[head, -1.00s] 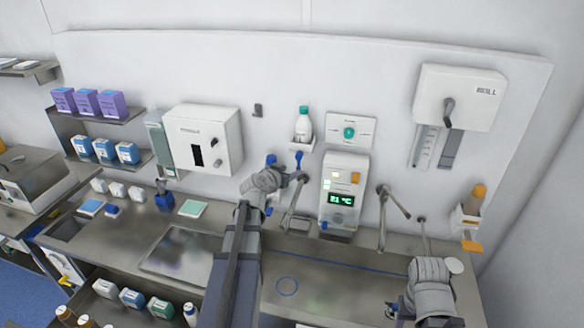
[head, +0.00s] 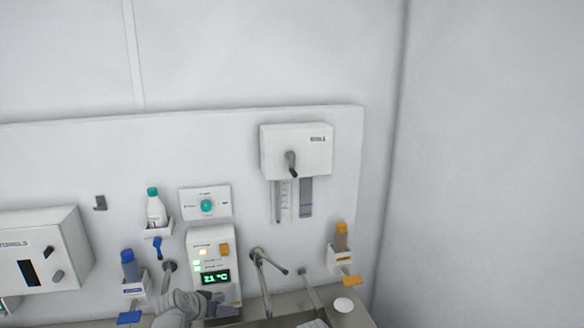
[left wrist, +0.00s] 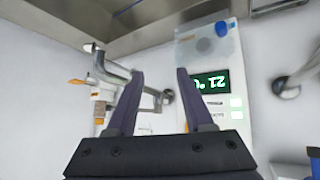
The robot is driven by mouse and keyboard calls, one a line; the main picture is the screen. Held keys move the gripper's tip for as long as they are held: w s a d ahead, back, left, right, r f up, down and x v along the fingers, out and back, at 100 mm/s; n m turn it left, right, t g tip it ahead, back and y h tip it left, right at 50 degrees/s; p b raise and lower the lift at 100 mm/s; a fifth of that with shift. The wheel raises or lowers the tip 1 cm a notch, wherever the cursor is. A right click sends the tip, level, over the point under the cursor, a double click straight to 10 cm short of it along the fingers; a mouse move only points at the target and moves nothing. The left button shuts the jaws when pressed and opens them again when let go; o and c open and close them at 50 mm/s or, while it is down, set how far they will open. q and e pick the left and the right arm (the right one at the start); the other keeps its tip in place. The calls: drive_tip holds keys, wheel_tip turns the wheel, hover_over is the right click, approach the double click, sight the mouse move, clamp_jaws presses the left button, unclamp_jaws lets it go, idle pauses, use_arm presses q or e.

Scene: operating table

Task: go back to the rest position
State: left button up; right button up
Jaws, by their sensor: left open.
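My left gripper (left wrist: 160,95) is open and empty in the left wrist view. Its two dark fingers point at the wall around the white control unit. My left arm's grey wrist (head: 180,308) shows at the bottom of the head view, just left of and below the control unit (head: 213,272). My left fingertips are not clear in the head view. My right gripper is not in view; only a small grey piece shows at the bottom edge.
Bottles sit in holders with a blue lever (head: 129,318) and an orange lever (head: 347,281). A white dispenser box (head: 296,151) hangs above. The wall at far right is bare.

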use_arm(q)
drive_tip(key=s+d+f+g+y+b, duration=0.2)
drive_tip(key=s+d+f+g+b, duration=0.2)
drive_tip(key=s+d+f, duration=0.3)
drive_tip(key=s+d+f+m+g+y+b, duration=0.1)
drive_tip(key=s+d+f+g+b, duration=0.3)
drive_tip(key=s+d+f, duration=0.4)
drive_tip(key=shift+s+d+f+g+y, duration=0.25)
drive_tip(key=shift+s+y, duration=0.45)
drive_tip(key=shift+s, duration=2.8)
drive_tip(key=shift+s+a, duration=0.1)
drive_tip(key=shift+a, duration=0.15)
